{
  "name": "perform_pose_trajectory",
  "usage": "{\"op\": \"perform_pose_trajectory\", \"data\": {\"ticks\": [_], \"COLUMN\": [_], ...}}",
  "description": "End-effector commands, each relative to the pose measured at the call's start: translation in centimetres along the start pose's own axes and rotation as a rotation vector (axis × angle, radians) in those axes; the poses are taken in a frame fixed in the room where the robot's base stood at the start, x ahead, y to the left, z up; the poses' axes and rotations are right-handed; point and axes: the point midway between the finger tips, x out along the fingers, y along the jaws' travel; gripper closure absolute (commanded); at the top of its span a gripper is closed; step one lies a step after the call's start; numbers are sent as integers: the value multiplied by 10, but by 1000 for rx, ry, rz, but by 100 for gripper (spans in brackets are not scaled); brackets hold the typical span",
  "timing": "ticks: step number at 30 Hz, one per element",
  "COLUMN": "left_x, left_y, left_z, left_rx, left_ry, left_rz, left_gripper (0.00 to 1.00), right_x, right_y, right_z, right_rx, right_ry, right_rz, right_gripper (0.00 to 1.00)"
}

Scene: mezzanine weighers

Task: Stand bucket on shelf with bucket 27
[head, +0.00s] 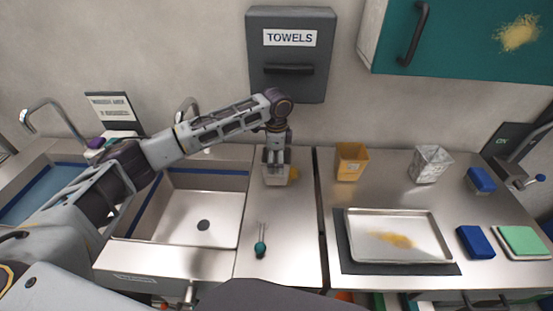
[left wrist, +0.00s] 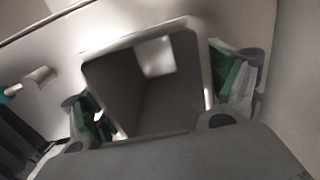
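A small grey open-topped bucket (head: 275,177) is at the back of the steel counter, right of the sink. My left gripper (head: 277,160) reaches down over it. In the left wrist view, the bucket (left wrist: 150,85) opens toward the camera, and its inside looks empty. The green finger pads of my left gripper (left wrist: 160,95) flank it, close to opposite walls. I cannot tell whether they press on it. An orange-yellow bucket (head: 351,162) and a clear or silvery bucket (head: 430,164) stand farther right. No number is readable, and no shelf is clearly visible. My right gripper is out of view.
A scoop with a teal end (head: 260,247) lies in front. A metal tray (head: 398,252) with yellow powder rests on a dark mat. A blue block (head: 475,242) and a green pad (head: 524,240) are at right. The sink (head: 170,215) is left; a towel dispenser (head: 290,85) hangs behind.

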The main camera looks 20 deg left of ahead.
Motion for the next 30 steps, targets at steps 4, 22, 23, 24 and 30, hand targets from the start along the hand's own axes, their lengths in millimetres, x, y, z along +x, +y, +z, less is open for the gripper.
{"op": "perform_pose_trajectory", "data": {"ticks": [4,22,23,24,30], "left_x": [0,-14,-17,-22,-50], "left_y": [0,0,-1,-1,-1], "left_z": [0,0,-1,-1,-1], "left_rx": [0,0,0,0,0], "left_ry": [0,1,1,2,2], "left_rz": [0,-1,-1,-2,-3], "left_gripper": [0,0,0,0,0], "right_x": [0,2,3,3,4], "right_y": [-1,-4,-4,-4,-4], "right_z": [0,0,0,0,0], "right_rx": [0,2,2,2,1], "right_ry": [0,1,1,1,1], "right_rz": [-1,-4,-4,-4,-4], "right_gripper": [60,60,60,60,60]}}
